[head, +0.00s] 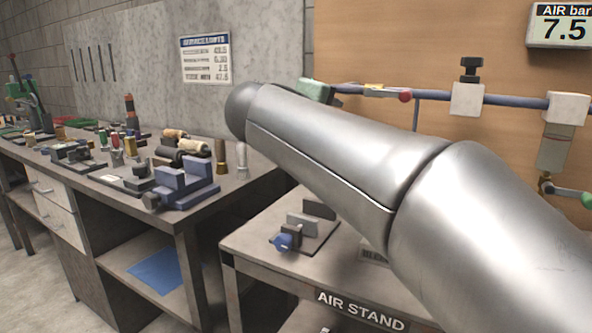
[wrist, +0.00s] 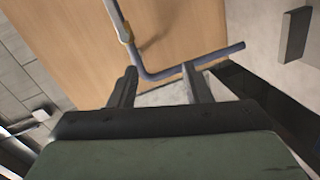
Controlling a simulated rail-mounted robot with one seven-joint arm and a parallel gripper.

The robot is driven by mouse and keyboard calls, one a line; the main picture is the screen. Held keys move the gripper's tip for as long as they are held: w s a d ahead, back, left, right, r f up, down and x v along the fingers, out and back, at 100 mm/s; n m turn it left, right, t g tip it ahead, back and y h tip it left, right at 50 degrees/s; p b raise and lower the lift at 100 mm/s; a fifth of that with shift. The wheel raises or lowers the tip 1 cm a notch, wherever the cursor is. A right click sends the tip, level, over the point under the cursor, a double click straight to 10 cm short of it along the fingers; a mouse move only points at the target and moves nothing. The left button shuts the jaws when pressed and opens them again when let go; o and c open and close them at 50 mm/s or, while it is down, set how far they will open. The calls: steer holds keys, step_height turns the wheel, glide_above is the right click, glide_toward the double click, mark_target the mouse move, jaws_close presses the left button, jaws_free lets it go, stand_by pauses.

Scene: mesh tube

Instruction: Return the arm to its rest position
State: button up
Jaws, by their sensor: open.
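My arm spans the right half of the head view as large silver links, from the lower right up to a rounded joint at the centre. My gripper shows in the wrist view (wrist: 160,80) with its two dark fingers apart and nothing visible between them but the background. In that view a grey-blue pipe (wrist: 205,59) bends behind the fingertips against a wooden panel (wrist: 75,50). Whether the fingers touch the pipe cannot be told; they look apart from it. In the head view a green part (head: 316,91) shows just behind my arm; whether it belongs to my gripper is unclear.
The air stand (head: 262,236) carries a small fixture with a blue knob (head: 283,242), partly behind my arm. A blue pipe (head: 515,100) with fittings runs along the panel. A workbench (head: 95,190) at left holds a blue-grey vise (head: 185,182) and several tools.

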steer(key=s+d+f+m+g+y+p, duration=0.3)
steer(key=s+d+f+g+p, duration=0.65)
steer(key=p, duration=0.55)
steer(key=s+f+m+g+y+p, duration=0.2)
steer(key=s+p, duration=0.3)
steer(key=s, duration=0.4)
steer(key=s+a+f+m+g+y+p, duration=0.1)
steer(key=s+f+m+y+p, duration=0.2)
steer(key=s, duration=0.7)
steer(key=shift+a+f+m+g+p, duration=0.35)
steer(key=shift+f+m+p, duration=0.15)
steer(key=shift+f+p, duration=0.3)
